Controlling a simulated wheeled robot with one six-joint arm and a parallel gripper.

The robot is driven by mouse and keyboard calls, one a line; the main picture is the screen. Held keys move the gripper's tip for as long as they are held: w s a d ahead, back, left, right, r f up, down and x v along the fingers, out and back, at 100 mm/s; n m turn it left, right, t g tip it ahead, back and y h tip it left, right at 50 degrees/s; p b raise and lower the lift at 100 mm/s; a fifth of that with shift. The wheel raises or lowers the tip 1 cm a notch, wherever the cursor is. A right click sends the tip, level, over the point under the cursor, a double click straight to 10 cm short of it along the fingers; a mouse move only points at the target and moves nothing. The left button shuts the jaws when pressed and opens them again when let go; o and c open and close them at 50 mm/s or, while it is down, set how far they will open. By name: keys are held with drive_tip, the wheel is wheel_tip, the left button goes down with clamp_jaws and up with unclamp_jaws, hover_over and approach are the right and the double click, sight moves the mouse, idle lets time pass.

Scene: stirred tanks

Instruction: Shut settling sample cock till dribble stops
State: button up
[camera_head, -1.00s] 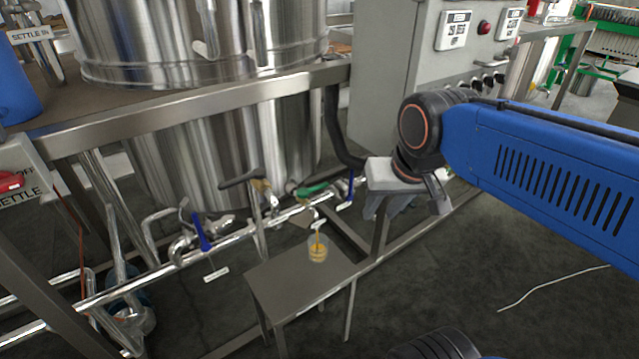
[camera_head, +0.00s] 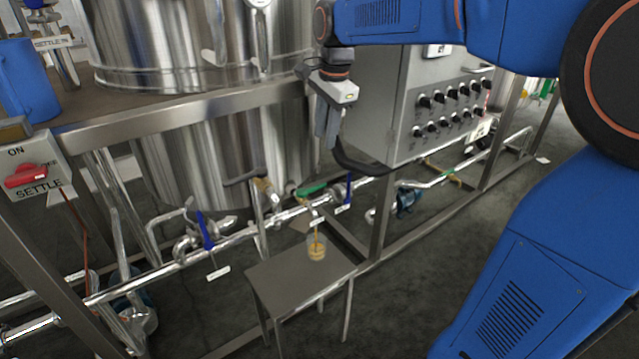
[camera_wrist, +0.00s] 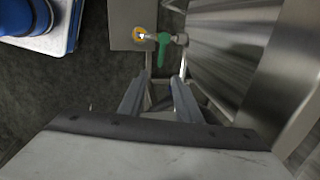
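The sample cock has a green lever handle (camera_head: 311,189) on the pipework below the steel tank. An amber stream (camera_head: 316,232) runs from its outlet into a clear cup (camera_head: 316,250), which holds some amber liquid. In the wrist view the green handle (camera_wrist: 163,48) lies beyond my fingertips, beside the cup's yellowish ring (camera_wrist: 139,33). My gripper (camera_head: 326,143) hangs fingers down in front of the tank, above the cock and apart from it. Its two fingers show spread with nothing between them in the wrist view (camera_wrist: 157,80).
The cup stands on a small steel table (camera_head: 290,285). Blue-handled valves (camera_head: 204,232) (camera_head: 347,190) flank the cock on the pipe. A steel frame rail (camera_head: 190,115) crosses before the tank. A grey control box (camera_head: 420,95) with several knobs stands at right, with a red SETTLE switch (camera_head: 25,176) at left.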

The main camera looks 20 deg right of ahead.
sight(317, 186)
drive_tip(key=w+f, duration=0.1)
drive_tip(key=f, duration=0.4)
drive_tip(key=w+f, duration=0.1)
drive_tip(key=f, duration=0.5)
drive_tip(key=w+a+f, duration=0.1)
drive_tip(key=f, duration=0.5)
drive_tip(key=shift+w, duration=0.4)
drive_tip(key=shift+c, duration=0.4)
clamp_jaws()
